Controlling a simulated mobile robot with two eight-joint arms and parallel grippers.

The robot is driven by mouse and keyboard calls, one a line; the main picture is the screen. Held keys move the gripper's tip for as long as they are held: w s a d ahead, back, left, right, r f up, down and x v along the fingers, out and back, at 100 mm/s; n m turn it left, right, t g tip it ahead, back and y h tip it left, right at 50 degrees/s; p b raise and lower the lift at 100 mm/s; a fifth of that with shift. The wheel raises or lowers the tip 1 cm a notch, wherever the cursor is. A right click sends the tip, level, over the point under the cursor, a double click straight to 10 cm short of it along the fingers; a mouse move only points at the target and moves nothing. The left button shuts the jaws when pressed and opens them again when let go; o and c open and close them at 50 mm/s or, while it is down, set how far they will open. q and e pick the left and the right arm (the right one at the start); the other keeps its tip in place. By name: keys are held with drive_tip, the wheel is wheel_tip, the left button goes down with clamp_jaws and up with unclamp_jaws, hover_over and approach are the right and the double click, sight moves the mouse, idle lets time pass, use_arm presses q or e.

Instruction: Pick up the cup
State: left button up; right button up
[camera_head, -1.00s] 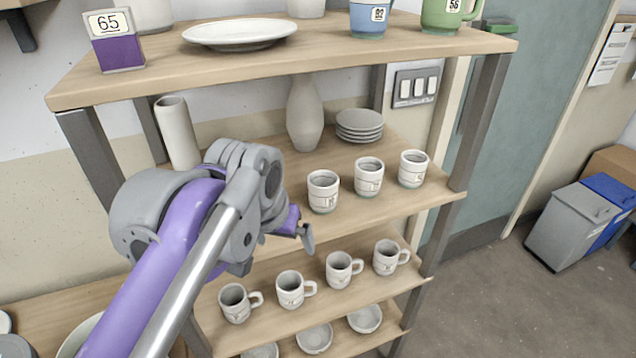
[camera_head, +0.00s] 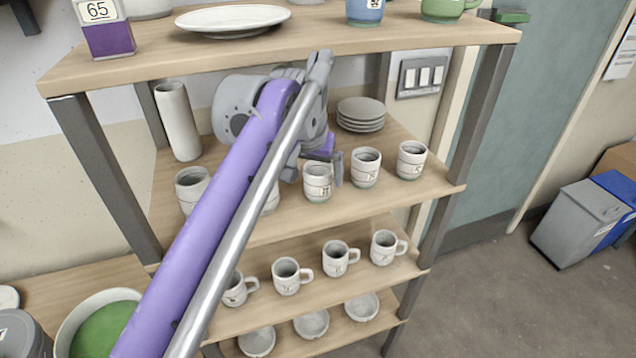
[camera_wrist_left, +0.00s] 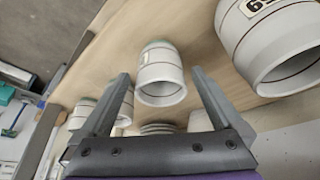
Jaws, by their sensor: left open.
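A row of white handleless cups stands on the middle shelf (camera_head: 400,200). My left gripper (camera_head: 328,165) is open and empty just above and beside one white cup (camera_head: 318,184), with one finger showing at its right. In the left wrist view this cup (camera_wrist_left: 160,75) appears between the two spread fingers (camera_wrist_left: 160,76), with a gap on each side. Two more cups stand to its right, a near one (camera_head: 366,168) and a far one (camera_head: 411,161). Another cup (camera_head: 190,185) shows left of my arm, and one more is mostly hidden behind it. My right gripper is not in view.
The top shelf (camera_head: 300,45) is close above my arm. A tall vase (camera_head: 178,120) and stacked plates (camera_head: 361,114) stand toward the back. Handled mugs (camera_head: 340,257) fill the shelf below. A dark post (camera_head: 470,130) bounds the right side.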

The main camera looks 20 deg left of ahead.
use_arm(q)
drive_tip(key=x, duration=0.3)
drive_tip(key=shift+w, duration=0.3)
drive_tip(key=shift+s, duration=0.1)
drive_tip(key=shift+c, duration=0.2)
drive_tip(key=c, duration=1.4)
